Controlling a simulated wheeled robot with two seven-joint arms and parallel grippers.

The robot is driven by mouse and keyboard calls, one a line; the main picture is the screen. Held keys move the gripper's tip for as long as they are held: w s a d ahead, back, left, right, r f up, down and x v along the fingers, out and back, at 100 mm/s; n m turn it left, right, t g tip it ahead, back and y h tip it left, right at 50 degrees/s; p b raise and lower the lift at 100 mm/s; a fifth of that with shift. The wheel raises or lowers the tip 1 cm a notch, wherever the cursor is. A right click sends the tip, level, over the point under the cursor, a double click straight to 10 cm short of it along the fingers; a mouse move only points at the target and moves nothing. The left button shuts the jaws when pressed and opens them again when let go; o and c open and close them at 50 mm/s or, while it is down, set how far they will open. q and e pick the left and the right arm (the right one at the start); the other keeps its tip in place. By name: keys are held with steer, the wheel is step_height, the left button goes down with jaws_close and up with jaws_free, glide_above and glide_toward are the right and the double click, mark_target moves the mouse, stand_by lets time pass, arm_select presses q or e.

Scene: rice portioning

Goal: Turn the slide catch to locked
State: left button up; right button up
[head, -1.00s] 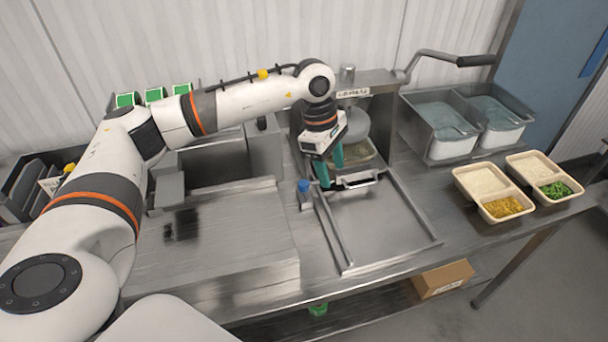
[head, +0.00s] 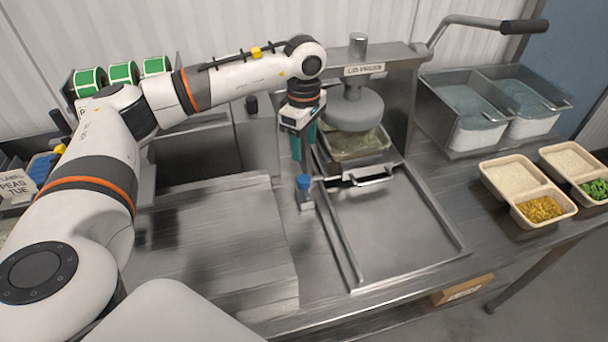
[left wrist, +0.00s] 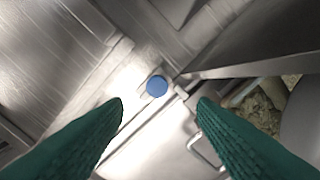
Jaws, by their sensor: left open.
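The slide catch shows as a blue knob (head: 304,182) on a small metal block at the left rail of the slide tray (head: 400,225). In the left wrist view the blue knob (left wrist: 157,86) lies beyond and between my fingertips. My left gripper (head: 305,158) has green fingers, is open and empty, and hangs just behind and above the knob, apart from it as far as I can tell. In the left wrist view the open fingers (left wrist: 160,105) stand on either side. Whether the catch is locked I cannot tell. My right gripper is not in view.
The lid press (head: 354,108) stands behind the slide, over a filled tray (head: 358,147). The slide's handle (head: 372,181) is right of the knob. Filled meal trays (head: 519,170) and steel pans (head: 462,140) are to the right. A flat steel surface (head: 215,240) lies left.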

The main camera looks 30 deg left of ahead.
mark_target(304, 178)
arm_select(q)
steer(key=f, duration=0.3)
steer(key=f+p, duration=0.1)
steer(key=f, duration=0.3)
steer(key=f+p, duration=0.1)
steer(key=f, duration=0.2)
steer(key=shift+s+d+f, duration=0.15)
steer(key=shift+s+f, duration=0.05)
steer(key=shift+s, duration=0.05)
steer(key=c, duration=1)
